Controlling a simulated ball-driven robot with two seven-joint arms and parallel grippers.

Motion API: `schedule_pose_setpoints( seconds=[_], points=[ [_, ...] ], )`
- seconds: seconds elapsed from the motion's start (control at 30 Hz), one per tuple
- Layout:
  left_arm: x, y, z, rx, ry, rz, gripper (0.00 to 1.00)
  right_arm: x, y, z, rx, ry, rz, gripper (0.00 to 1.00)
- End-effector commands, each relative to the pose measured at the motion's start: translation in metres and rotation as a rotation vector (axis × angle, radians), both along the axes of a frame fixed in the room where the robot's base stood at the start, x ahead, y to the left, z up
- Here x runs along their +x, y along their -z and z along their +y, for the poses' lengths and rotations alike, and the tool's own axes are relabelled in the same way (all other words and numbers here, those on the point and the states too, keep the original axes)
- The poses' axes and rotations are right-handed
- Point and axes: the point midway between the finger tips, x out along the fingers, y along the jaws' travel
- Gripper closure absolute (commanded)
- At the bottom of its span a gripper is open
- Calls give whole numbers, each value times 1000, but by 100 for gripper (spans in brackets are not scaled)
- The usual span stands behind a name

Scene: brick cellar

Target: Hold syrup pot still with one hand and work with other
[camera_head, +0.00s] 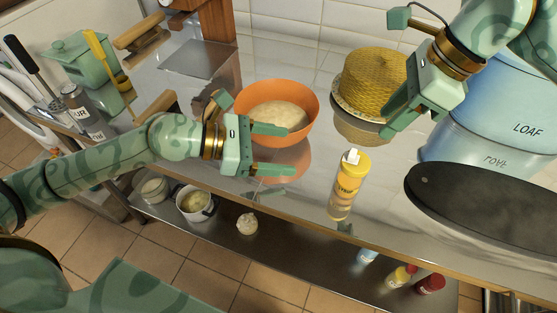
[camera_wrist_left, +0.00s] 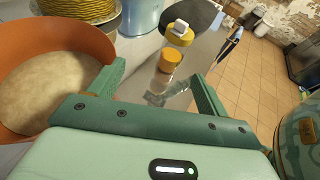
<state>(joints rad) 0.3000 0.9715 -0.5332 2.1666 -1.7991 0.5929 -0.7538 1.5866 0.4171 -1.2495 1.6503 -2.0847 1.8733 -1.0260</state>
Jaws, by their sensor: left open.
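The syrup pot (camera_head: 351,165) is a yellow bottle with a white spout, upright on the shiny metal counter near its front edge. It also shows in the left wrist view (camera_wrist_left: 180,36), beyond the fingers, with its reflection below it. My left gripper (camera_head: 291,151) is open and empty, to the left of the pot and apart from it, its fingers pointing right. In the wrist view the open fingers (camera_wrist_left: 158,78) have only counter between them. My right gripper (camera_head: 392,125) is above and to the right of the pot, beside the waffle stack, not touching the pot. Its finger spread is unclear.
An orange bowl of dough (camera_head: 260,90) stands just behind my left gripper. A waffle stack (camera_head: 372,77) on a plate is behind the pot. A dark oval plate (camera_head: 490,200) and a blue LOAF bin (camera_head: 510,100) are at the right. Bare counter surrounds the pot.

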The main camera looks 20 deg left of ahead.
Motion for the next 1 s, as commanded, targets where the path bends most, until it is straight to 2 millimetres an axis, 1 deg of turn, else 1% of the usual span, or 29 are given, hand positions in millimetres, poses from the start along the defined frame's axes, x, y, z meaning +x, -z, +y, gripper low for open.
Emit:
schedule_pose_setpoints(
  seconds=[0.03, 0.1, 0.2, 0.37, 0.47, 0.57, 0.8, 1.0],
  points=[
    [-7, 7, -5, 27, 34, 3, 23, 0, 0, 0, 0, 0, 0, 64],
    [-15, 14, -10, 50, 65, 6, 23, 0, 0, 0, 0, 0, 0, 64],
    [-19, 18, -12, 62, 83, 11, 23, 0, 0, 0, 0, 0, 0, 64],
    [-17, 20, -18, 60, 83, 10, 23, 0, 0, 0, 0, 0, 0, 64],
    [-11, 25, -30, 57, 83, 11, 23, 0, 0, 0, 0, 0, 0, 64],
    [-3, 32, -47, 56, 82, 10, 23, 0, 0, 0, 0, 0, 0, 64],
    [19, 55, -96, 55, 81, 13, 23, 0, 0, 0, 0, 0, 0, 64],
    [34, 70, -130, 58, 82, 13, 23, 0, 0, 0, 0, 0, 0, 64]
  ],
)
